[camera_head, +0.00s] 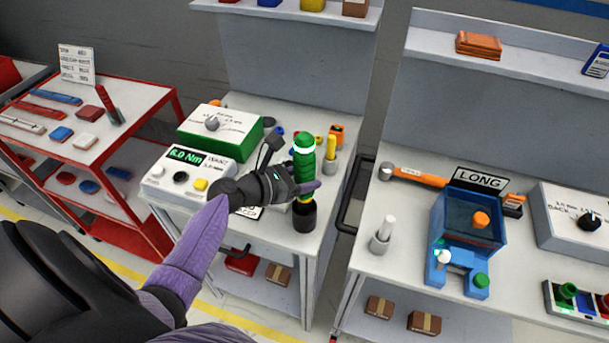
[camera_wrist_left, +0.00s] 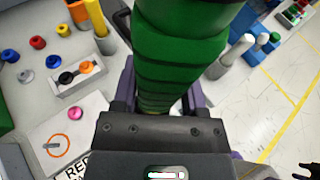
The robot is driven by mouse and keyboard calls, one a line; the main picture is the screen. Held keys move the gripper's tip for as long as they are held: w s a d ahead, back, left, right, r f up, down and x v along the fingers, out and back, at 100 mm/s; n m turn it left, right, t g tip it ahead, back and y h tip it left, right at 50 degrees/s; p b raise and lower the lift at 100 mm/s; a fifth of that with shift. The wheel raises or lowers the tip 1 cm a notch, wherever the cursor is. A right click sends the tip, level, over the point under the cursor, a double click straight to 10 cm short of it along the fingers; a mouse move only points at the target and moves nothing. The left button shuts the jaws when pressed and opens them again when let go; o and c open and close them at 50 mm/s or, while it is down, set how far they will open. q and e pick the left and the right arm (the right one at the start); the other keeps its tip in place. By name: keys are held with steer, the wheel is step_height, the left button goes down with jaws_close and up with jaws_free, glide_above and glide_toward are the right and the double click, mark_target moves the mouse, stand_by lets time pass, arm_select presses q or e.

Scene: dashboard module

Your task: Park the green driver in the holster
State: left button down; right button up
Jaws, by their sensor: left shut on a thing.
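The green driver (camera_head: 304,163) stands about upright at the front right of the middle bench, with a pale ring near its top. Its green ribbed grip (camera_wrist_left: 178,50) fills the upper middle of the left wrist view. My left gripper (camera_head: 306,188) is shut around the lower grip. Below the fingers a yellow part shows, then a black cylinder (camera_head: 304,216) in line with the driver. I cannot tell whether this cylinder is the holster or the driver's lower end. A dark pronged shape, probably my right gripper (camera_wrist_left: 304,168), shows at the lower right corner of the wrist view.
A torque tester (camera_head: 186,173) reading 6.0 Nm and a green-sided box (camera_head: 220,132) stand left of the driver. A yellow tool (camera_head: 331,149) stands behind it. The right bench (camera_head: 405,195) holds a hammer, a blue fixture and a LONG sign, beyond a narrow gap.

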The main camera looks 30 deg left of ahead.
arm_select(q)
steer(key=shift+f, duration=0.15)
steer(key=shift+c, duration=0.3)
jaws_free()
